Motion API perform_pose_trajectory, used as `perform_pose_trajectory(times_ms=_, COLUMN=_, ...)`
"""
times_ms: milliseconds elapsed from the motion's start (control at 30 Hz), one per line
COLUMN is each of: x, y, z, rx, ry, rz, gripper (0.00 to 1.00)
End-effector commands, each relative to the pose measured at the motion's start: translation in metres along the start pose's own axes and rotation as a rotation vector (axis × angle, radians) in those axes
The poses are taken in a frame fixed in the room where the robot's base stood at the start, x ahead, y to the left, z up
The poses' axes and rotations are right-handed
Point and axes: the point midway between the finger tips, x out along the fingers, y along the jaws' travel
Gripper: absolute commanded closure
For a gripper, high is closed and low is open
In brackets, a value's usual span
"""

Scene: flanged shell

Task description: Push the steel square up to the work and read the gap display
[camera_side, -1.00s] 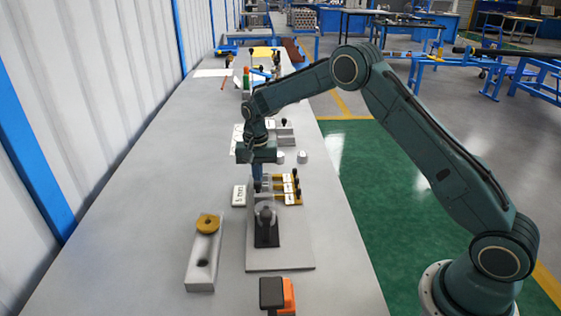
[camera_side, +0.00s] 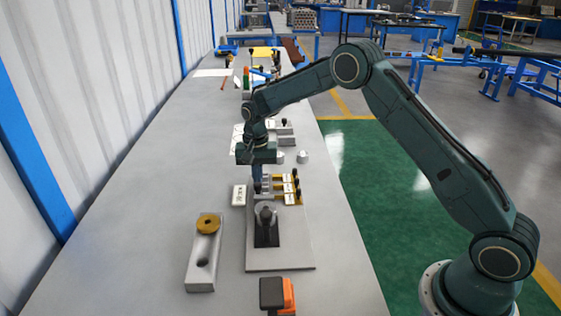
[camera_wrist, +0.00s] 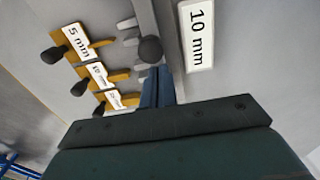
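My gripper shows its two blue fingers in the wrist view (camera_wrist: 157,88), close together with hardly any gap between them. Just beyond the fingertips is a dark round knob (camera_wrist: 150,50); whether they touch it cannot be told. In the side view my gripper (camera_side: 257,188) points down at the far end of a grey base plate (camera_side: 280,258). A grey round work part (camera_side: 266,208) stands on the plate, nearer the camera. I cannot clearly make out the steel square.
Several yellow plates with black knobs and mm labels (camera_wrist: 78,43) lie left of the fingers in the wrist view. In the side view, a grey block with a brass ring (camera_side: 208,223) and a black-orange item (camera_side: 277,294) are nearer. The bench's left side is clear.

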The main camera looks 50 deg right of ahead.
Motion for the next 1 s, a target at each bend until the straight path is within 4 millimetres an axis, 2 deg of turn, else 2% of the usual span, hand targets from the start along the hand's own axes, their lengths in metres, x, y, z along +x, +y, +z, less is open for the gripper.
perform_pose_trajectory(times_ms=33, x=0.0069, y=0.0015, z=0.0058, rx=-0.007, ry=-0.017, rz=0.012, gripper=1.0)
perform_pose_trajectory(times_ms=267, x=0.0069, y=0.0012, z=0.0063, rx=-0.008, ry=-0.018, rz=0.012, gripper=1.0)
perform_pose_trajectory(times_ms=1000, x=0.005, y=0.0016, z=-0.0019, rx=-0.004, ry=-0.013, rz=0.01, gripper=1.0)
